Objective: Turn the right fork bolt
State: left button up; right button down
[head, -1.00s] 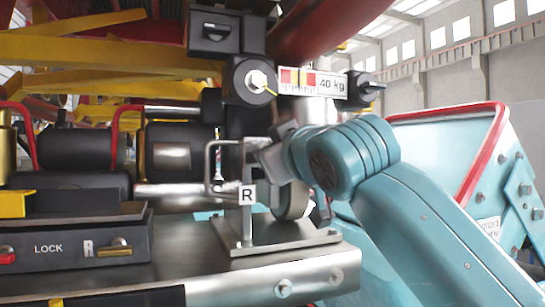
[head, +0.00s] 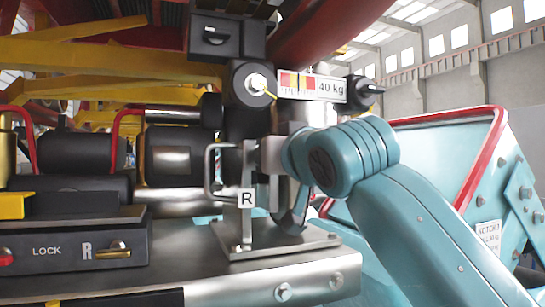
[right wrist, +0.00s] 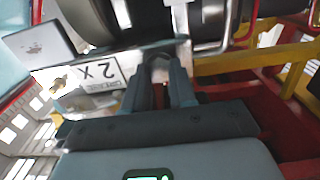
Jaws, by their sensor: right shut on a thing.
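A metal upright bracket marked R (head: 246,197) stands on a steel base plate, with a bent rod handle (head: 210,170) on its left side. I cannot tell for certain which part is the right fork bolt. My right gripper (head: 262,158) comes in from the right at the top of this bracket, and my wrist hides much of it. In the right wrist view the fingers (right wrist: 160,68) are close together, shut on a small metal part at the edge of a steel plate (right wrist: 150,55); the fingers mostly hide this part. My left gripper is in neither current view.
A black box with a LOCK label (head: 75,252) and a brass lever (head: 113,253) sits at left. A 40 kg scale plate (head: 312,86) hangs above my wrist. A teal panel with red trim (head: 450,150) stands at right. Dark cylinders (head: 180,155) crowd the left.

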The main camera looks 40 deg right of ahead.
jog(key=shift+f, duration=0.15)
jog(key=c, duration=1.2)
grip_release()
jog(key=shift+o, duration=1.4)
jog(key=shift+s, duration=0.15)
jog(key=b+v, duration=0.4)
jog(key=v, duration=1.2)
jog(key=shift+a, duration=0.2)
jog(key=shift+s, duration=0.15)
